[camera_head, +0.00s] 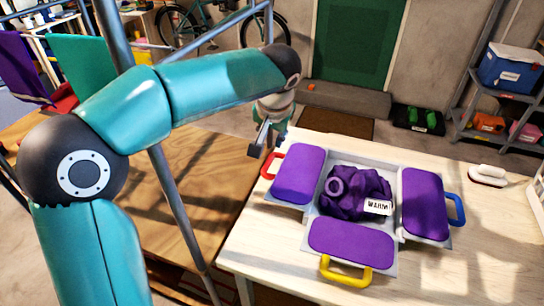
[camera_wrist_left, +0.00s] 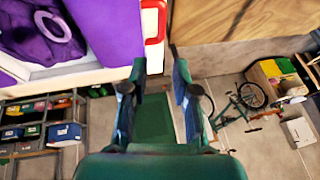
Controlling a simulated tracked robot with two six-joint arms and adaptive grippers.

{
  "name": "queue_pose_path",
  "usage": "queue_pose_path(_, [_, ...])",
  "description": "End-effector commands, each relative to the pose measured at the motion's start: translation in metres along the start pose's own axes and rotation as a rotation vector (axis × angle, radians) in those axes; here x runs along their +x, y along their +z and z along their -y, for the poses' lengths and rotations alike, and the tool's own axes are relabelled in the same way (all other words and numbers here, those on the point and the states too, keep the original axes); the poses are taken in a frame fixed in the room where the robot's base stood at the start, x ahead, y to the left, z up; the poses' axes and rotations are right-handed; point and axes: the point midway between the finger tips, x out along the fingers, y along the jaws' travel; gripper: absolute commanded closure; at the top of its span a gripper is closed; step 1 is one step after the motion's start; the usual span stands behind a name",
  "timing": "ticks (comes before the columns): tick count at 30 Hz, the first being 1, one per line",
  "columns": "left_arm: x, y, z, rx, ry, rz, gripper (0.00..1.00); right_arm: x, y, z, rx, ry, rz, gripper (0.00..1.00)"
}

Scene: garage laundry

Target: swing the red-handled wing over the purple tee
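The folding board (camera_head: 385,161) lies on the pale table with its wings spread outward. Its red-handled wing (camera_head: 298,175) is a purple panel on the left, lying flat, with the red handle (camera_head: 272,165) at its outer edge. The purple tee (camera_head: 352,195) sits bunched in the middle with a tag reading WARM. My left gripper (camera_head: 263,146) is just above and behind the red handle. In the left wrist view its fingers (camera_wrist_left: 160,66) are apart and empty, and the red handle (camera_wrist_left: 154,24) shows ahead of them, apparently not held. My right gripper is not in view.
A blue-handled wing (camera_head: 424,203) lies to the right and a yellow-handled wing (camera_head: 350,241) at the front. A white brush-like object (camera_head: 488,175) lies at the table's right. A brown wooden surface (camera_head: 190,190) adjoins on the left. The table's front right is clear.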

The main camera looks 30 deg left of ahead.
Motion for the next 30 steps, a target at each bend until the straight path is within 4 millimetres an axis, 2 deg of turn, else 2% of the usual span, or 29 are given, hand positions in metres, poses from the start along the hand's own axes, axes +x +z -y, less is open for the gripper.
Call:
queue_pose_path(5, [0.027, 0.003, 0.003, -0.005, -0.003, 0.008, 0.71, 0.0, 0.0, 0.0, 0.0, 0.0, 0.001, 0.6])
queue_pose_path(15, [0.1, 0.003, 0.004, -0.006, -0.003, 0.01, 0.71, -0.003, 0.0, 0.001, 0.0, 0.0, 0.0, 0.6])
queue_pose_path(21, [0.137, 0.004, 0.004, -0.006, -0.001, 0.008, 0.71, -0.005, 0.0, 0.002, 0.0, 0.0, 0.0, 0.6])
queue_pose_path(24, [0.149, 0.003, 0.004, -0.006, -0.001, 0.007, 0.71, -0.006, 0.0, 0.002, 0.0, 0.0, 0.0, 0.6])
queue_pose_path(30, [0.161, 0.003, 0.004, -0.007, -0.001, 0.004, 0.71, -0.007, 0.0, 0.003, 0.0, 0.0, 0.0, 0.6])
